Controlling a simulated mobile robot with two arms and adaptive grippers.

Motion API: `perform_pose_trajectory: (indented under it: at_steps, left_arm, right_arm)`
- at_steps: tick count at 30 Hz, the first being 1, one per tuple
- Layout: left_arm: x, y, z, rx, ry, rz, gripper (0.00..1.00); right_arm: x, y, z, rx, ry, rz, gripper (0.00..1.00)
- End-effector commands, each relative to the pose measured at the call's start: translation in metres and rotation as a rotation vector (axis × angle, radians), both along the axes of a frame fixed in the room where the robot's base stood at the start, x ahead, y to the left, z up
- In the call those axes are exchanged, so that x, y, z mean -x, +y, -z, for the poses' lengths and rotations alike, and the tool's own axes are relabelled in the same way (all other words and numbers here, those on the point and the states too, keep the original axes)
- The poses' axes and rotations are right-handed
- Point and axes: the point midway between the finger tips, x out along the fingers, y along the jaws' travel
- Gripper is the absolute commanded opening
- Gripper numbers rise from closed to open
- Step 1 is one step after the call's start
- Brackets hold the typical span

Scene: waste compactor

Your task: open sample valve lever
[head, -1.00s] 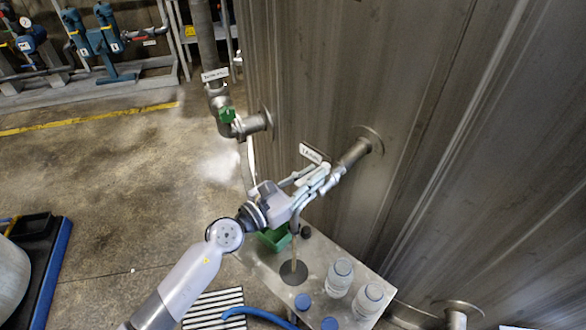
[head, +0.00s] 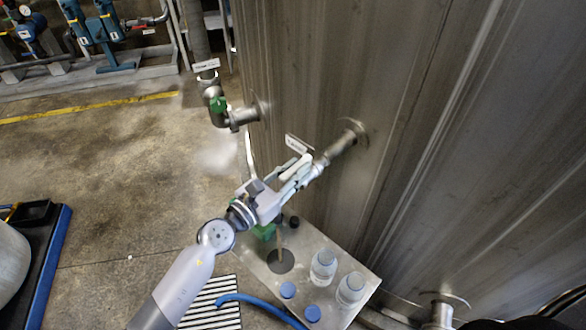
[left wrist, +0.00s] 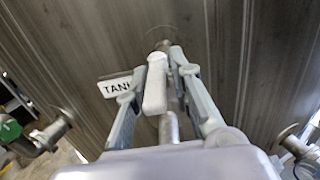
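The sample valve lever (left wrist: 156,84) is a pale, blocky handle on the pipe stub that comes out of the tank wall. In the left wrist view it lies between the two fingers of my left gripper (left wrist: 157,72). The fingers lean in toward it, and the right one is very close to its side. I cannot tell whether they press on it. In the head view my left gripper (head: 292,177) reaches the valve (head: 321,163) and partly hides the lever. A white tag (head: 299,144) hangs above it. My right gripper is not in view.
A green-handled valve (head: 218,104) is on the pipe at left. A blue hose (head: 262,312) runs below.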

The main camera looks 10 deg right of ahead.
Motion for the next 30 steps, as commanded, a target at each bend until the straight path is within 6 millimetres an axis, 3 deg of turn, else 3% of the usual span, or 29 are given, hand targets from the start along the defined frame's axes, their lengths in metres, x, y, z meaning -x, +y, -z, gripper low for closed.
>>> perform_pose_trajectory:
  at_steps: [5,17,30]
  left_arm:
    - [-0.001,0.001,-0.001,0.001,-0.002,-0.003,0.35]
    - [0.002,0.008,-0.001,0.001,-0.003,-0.005,0.35]
    - [0.05,0.078,0.0,-0.002,-0.001,-0.003,0.35]
  right_arm:
    - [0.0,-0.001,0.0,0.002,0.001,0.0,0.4]
    - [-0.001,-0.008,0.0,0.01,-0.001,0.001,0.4]
    - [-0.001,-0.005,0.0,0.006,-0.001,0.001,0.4]
